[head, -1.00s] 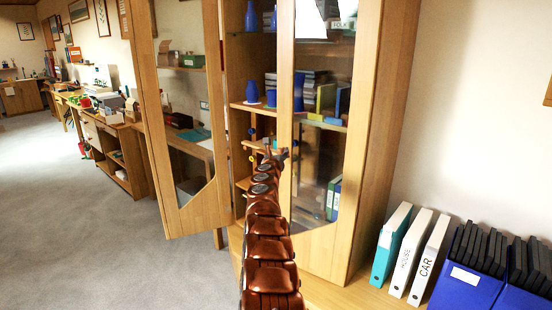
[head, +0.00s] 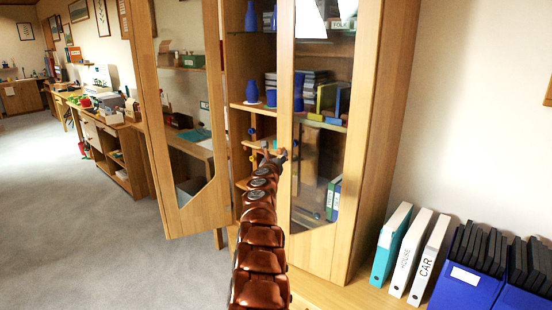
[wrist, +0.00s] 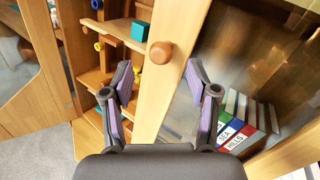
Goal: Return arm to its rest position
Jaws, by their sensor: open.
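My arm reaches forward from the bottom middle of the head view toward the wooden cabinet, with my gripper (head: 274,154) at its far end, small in that view. In the wrist view my gripper (wrist: 161,100) is open, its two purple-padded fingers apart with nothing between them. The edge of the right cabinet door (wrist: 165,85) lies beyond the fingers. A round wooden knob (wrist: 160,52) on that door shows just above the gap. I cannot tell whether the fingers touch the door.
The left glass door (head: 187,120) stands swung open. Shelves hold blue vases (head: 252,92) and a teal block (wrist: 139,31). Binders (wrist: 240,125) stand behind the right door's glass. White binders (head: 408,262) and a blue box (head: 465,285) stand at right. Grey floor (head: 80,240) at left is clear.

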